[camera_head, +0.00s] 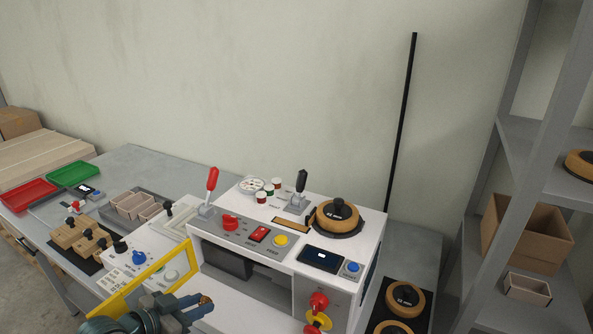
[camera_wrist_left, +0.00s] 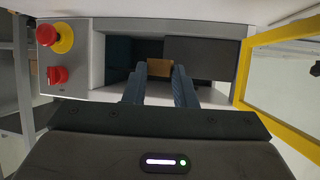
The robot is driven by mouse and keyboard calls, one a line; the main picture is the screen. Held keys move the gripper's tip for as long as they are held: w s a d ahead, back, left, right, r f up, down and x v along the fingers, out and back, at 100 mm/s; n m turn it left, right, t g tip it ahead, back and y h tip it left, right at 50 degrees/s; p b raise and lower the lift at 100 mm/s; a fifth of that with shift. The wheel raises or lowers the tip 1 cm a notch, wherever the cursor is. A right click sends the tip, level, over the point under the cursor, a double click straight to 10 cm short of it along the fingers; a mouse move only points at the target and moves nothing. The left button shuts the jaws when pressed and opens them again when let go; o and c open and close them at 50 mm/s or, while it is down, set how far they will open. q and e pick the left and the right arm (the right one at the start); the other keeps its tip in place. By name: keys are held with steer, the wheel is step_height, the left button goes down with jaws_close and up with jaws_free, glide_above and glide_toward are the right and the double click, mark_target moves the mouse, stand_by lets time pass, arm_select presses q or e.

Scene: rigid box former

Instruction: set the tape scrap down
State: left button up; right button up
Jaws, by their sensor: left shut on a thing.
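The tape scrap (camera_wrist_left: 160,67) is a small brown piece between the tips of my left gripper (camera_wrist_left: 159,75) in the left wrist view. My right gripper is not in view.
A yellow frame (camera_head: 131,290) stands beside the machine's opening; in the wrist view the frame (camera_wrist_left: 243,75) is right of the fingers. A red emergency button (camera_head: 318,301) is on the machine's front. Red (camera_head: 27,196) and green (camera_head: 69,173) trays lie at the left. A grey shelf (camera_head: 540,160) stands right.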

arm_select(q)
steer(key=w+d+r+n+t+y, duration=0.2)
steer(key=w+d+r+n+y, duration=0.1)
steer(key=w+d+n+y, duration=0.1)
steer(key=w+n+y, duration=0.1)
steer(key=n+y, duration=0.1)
steer(key=shift+w+d+r+y, duration=0.2)
steer(key=shift+w+d+y, duration=0.05)
steer(key=shift+w+y, duration=0.15)
steer(key=shift+s, duration=0.15)
